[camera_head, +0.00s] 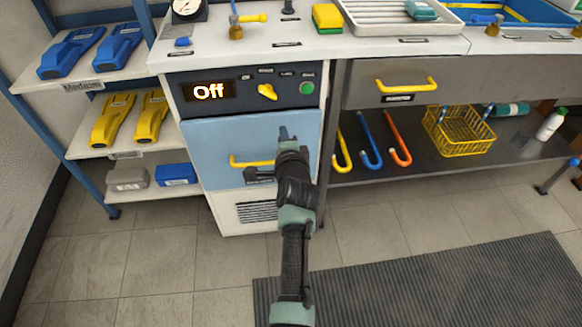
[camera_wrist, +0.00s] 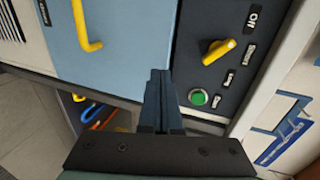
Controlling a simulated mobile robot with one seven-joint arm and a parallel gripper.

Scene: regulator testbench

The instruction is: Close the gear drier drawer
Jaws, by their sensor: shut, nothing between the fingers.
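The gear drier has a dark control panel (camera_head: 240,90) with a display reading "Off". Its light blue drawer front (camera_head: 210,140) sits just below the panel and looks flush or nearly so; a small gap cannot be ruled out. A yellow handle (camera_head: 236,162) is on the drawer front, and it also shows in the wrist view (camera_wrist: 85,27). My gripper (camera_head: 284,131) is shut and empty at the upper right of the drawer front, right of the handle. In the wrist view, its fingers (camera_wrist: 160,76) point at the drawer's edge near the panel; contact cannot be told.
A yellow knob (camera_head: 267,92) and a green button (camera_head: 307,88) are close to my gripper. Left shelves (camera_head: 100,152) hold blue and yellow gear. Right of the drier is a grey drawer (camera_head: 360,91) above hooks and a yellow basket (camera_head: 460,130).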

